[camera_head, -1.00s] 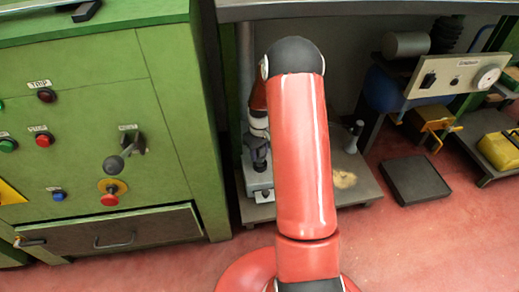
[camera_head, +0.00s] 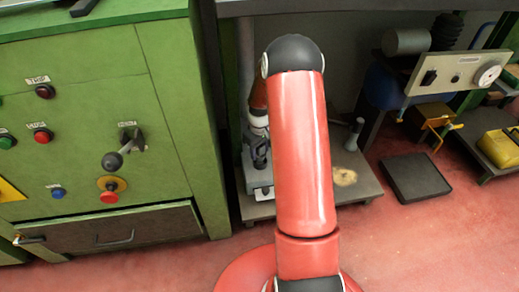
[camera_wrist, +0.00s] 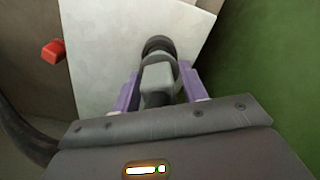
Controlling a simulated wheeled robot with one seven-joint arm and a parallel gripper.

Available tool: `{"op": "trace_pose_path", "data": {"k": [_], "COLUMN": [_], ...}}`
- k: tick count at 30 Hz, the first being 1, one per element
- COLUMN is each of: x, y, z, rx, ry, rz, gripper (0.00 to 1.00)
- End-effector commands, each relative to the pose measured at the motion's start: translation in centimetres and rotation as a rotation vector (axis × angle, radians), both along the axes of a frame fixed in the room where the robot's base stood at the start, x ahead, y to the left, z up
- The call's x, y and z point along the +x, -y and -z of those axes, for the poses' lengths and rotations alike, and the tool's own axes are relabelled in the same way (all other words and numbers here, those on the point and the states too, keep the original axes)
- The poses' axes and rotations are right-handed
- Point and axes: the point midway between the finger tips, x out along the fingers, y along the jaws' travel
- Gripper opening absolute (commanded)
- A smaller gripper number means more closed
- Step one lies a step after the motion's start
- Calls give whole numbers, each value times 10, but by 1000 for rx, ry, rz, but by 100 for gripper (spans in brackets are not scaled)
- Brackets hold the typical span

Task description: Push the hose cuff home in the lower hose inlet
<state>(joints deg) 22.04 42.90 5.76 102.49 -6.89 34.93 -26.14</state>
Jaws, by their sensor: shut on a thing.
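In the wrist view my gripper (camera_wrist: 160,90) has purple fingers shut on a grey block-like piece, which I take for the hose cuff (camera_wrist: 158,76). A dark round ring, seemingly the hose inlet (camera_wrist: 159,45), lies just beyond it on a pale panel (camera_wrist: 105,50). The cuff points at the ring and overlaps it in the picture. I cannot tell whether it touches or sits inside. Only one inlet shows, so I cannot tell upper from lower. In the head view my gripper (camera_head: 258,158) is small, partly hidden by my red arm, above a light grey unit (camera_head: 262,190).
A green cabinet (camera_head: 90,110) with knobs and a drawer stands close left. A low shelf (camera_head: 350,195) carries the grey unit under a bench (camera_head: 350,8). A red knob (camera_wrist: 53,51) sits left of the panel in the wrist view. A dark mat (camera_head: 415,178) lies right.

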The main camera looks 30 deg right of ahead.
Motion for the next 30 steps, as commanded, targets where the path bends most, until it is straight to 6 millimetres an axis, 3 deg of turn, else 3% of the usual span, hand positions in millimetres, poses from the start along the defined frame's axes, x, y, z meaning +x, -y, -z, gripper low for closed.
{"op": "trace_pose_path", "data": {"k": [30], "x": [0], "y": [0], "z": [12], "rx": [0], "ry": [0], "rz": [0], "gripper": [20]}}
